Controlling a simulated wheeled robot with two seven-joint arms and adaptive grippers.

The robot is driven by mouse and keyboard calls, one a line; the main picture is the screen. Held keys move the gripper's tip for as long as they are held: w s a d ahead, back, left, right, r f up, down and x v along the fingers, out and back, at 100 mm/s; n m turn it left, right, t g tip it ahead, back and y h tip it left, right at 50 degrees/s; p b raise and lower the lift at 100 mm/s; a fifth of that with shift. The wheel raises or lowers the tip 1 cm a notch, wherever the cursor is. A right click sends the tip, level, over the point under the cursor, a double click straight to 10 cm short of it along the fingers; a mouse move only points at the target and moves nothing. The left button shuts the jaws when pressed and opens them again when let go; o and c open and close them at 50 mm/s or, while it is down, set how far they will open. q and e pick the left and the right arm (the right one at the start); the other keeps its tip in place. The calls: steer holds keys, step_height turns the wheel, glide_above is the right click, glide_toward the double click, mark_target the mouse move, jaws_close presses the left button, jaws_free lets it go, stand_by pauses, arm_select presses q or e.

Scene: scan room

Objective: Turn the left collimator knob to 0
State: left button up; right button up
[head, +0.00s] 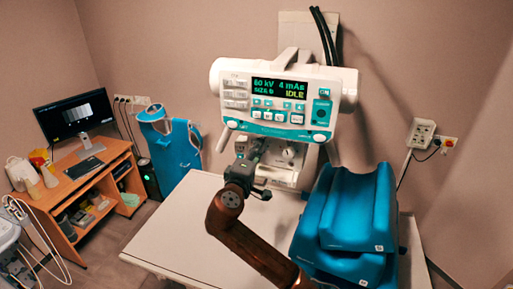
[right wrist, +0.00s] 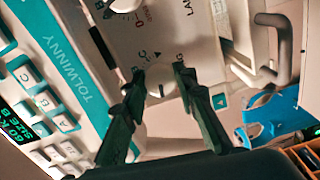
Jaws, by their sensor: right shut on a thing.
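The collimator (head: 282,176) hangs under the white console of the X-ray unit. Its left knob is hidden behind my right gripper (head: 256,150) in the head view. In the right wrist view, this white round knob (right wrist: 160,82) sits between the two dark fingers of my right gripper (right wrist: 160,78), which is shut on it. Small marks surround the knob, but I cannot read its setting. The other knob (head: 289,153) is free, to the right of the gripper; a knob also shows at the top of the wrist view (right wrist: 124,8). My left gripper is not in view.
The console (head: 262,112) with its lit display is just above the gripper. A pale table (head: 185,225) lies below. A blue padded support (head: 350,215) stands close on the right. A desk with a monitor (head: 75,115) is far left.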

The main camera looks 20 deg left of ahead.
steer(key=shift+n+p, duration=0.55)
steer(key=shift+n, duration=0.65)
steer(key=o, duration=1.2)
steer(key=shift+c, duration=0.2)
steer(key=s, duration=1.2)
steer(key=shift+a, duration=0.2)
